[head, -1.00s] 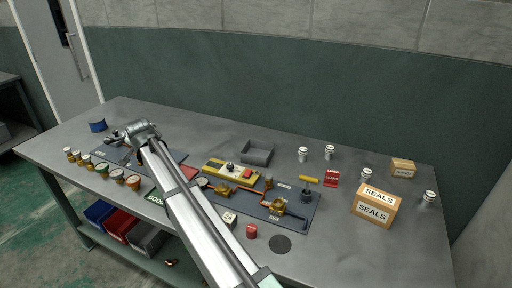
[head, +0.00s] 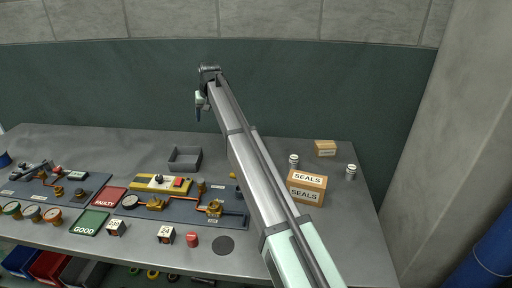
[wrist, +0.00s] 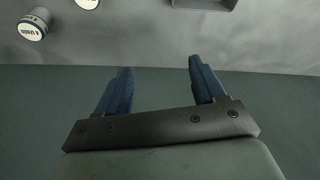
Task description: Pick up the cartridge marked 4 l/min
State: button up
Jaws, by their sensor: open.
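In the wrist view a white-capped cartridge (wrist: 33,25) lies at the upper left; its small dark lettering seems to read 4 l/min. A second pale cartridge (wrist: 87,3) is cut off by the top edge. My gripper (wrist: 158,66) is open and empty, its two blue fingers apart, with both cartridges beyond the fingertips. In the head view my gripper (head: 199,110) is raised in front of the green wall behind the table. Two white-capped cartridges show at the right, one behind the large box (head: 293,160) and one farther right (head: 350,172); their marks are too small to read.
A grey open tray (head: 185,159) stands at the back of the table. A large SEALS box (head: 307,187) and a small box (head: 325,148) are at the right. Boards with fittings fill the left and middle. My arm covers part of the table between the tray and the boxes.

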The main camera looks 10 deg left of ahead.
jog(key=w+d+f+n+g+h, duration=0.1)
jog(key=w+d+n, duration=0.15)
jog(key=d, duration=0.65)
jog(key=w+d+f+n+g+h, duration=0.1)
jog(key=w+d+g, duration=0.15)
jog(key=d, duration=0.65)
jog(key=shift+m+t, duration=0.25)
jog(key=shift+t, duration=0.1)
jog(key=f, duration=0.8)
jog(key=shift+d+f, duration=0.25)
jog(key=shift+f, duration=0.1)
jog(key=shift+s+d+f, duration=0.1)
jog(key=shift+s+f, duration=0.05)
jog(key=shift+f, duration=1.15)
jog(key=shift+s+d+f, duration=0.1)
jog(key=shift+s+f, duration=0.05)
jog(key=shift+f, duration=1.1)
jog(key=c, duration=1.2)
